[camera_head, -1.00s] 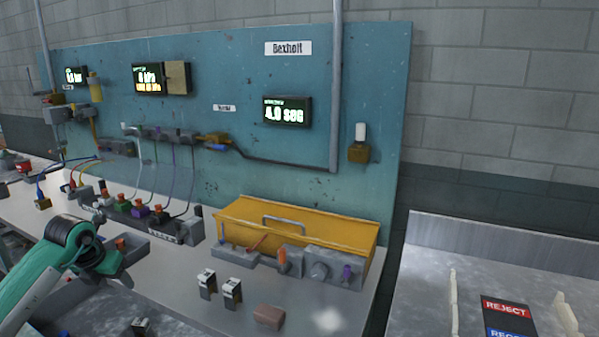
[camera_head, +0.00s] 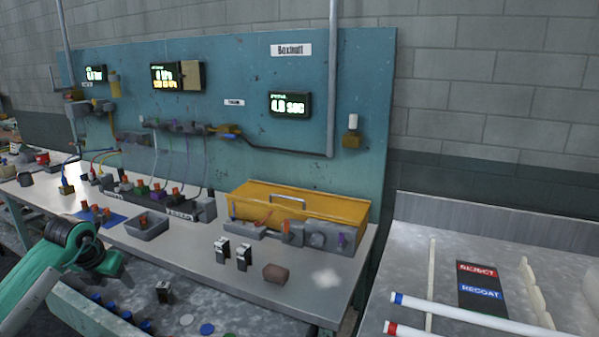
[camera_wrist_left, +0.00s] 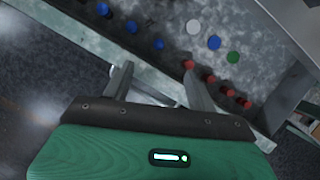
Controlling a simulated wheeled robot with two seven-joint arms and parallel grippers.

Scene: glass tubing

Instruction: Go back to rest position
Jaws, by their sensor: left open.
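My left arm comes in from the lower left in the head view, green with a dark wrist. Its gripper is not clearly seen there, as the fingers are hidden or too small. In the left wrist view my left gripper (camera_wrist_left: 160,85) has its two grey fingers apart with nothing between them. It is above the edge of a grey tray or drawer (camera_wrist_left: 275,70) holding red, blue, white and green caps. My right gripper is not in view.
A workbench (camera_head: 205,290) stands before a blue panel (camera_head: 235,75) with displays and tubing. A yellow box (camera_head: 290,205), two metal clips (camera_head: 233,252) and a brown block (camera_head: 276,274) are on it. At right, a table (camera_head: 405,275) holds white tubes (camera_head: 460,313) and a REJECT/RECOAT card (camera_head: 480,290).

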